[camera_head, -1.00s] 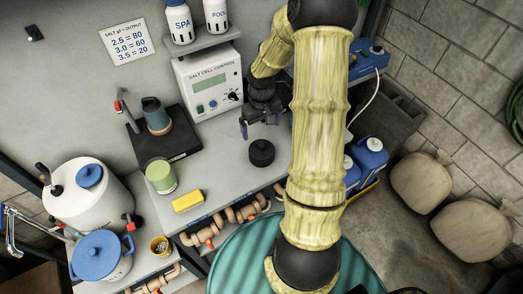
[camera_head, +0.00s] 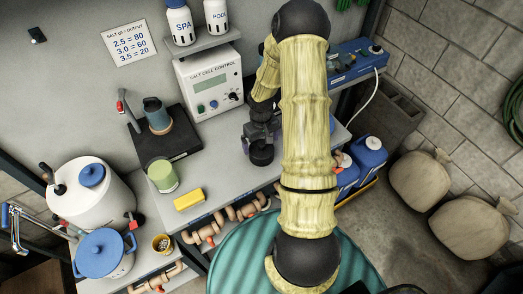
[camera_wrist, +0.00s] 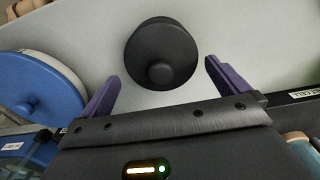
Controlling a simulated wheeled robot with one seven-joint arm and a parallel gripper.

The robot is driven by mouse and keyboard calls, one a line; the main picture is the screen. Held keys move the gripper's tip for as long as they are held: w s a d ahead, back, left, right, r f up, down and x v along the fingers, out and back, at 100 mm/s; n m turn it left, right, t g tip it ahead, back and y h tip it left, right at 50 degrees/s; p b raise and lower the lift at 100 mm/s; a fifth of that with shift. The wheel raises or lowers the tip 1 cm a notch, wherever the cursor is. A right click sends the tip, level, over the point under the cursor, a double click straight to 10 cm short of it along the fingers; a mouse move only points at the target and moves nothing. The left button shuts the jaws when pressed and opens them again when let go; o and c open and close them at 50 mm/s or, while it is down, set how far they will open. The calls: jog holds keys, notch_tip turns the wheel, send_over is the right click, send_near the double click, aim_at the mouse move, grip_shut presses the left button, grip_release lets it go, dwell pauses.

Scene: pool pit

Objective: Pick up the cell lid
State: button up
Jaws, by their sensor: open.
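The cell lid appears to be the round black lid with a small knob (camera_head: 262,155), lying on the grey bench top in front of the salt cell control box. It also shows in the wrist view (camera_wrist: 160,42), at the top middle. My gripper (camera_head: 256,142) is over it in the head view and hides part of it. In the wrist view my gripper (camera_wrist: 163,71) has its two purple fingers wide apart, one toward each side of the lid. Nothing is between the fingers, and how far above the lid they are is hard to tell.
The control box (camera_head: 209,83) stands behind. A green jar (camera_head: 162,176) and a yellow block (camera_head: 188,200) are left of the lid. In the wrist view a large blue round thing (camera_wrist: 35,98) is at the left.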

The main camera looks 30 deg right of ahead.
aim_at(261, 149)
jog(key=shift+s+a+f+p, duration=0.15)
jog(key=shift+f+p, duration=0.6)
jog(key=shift+f, duration=1.45)
jog(key=c, duration=0.8)
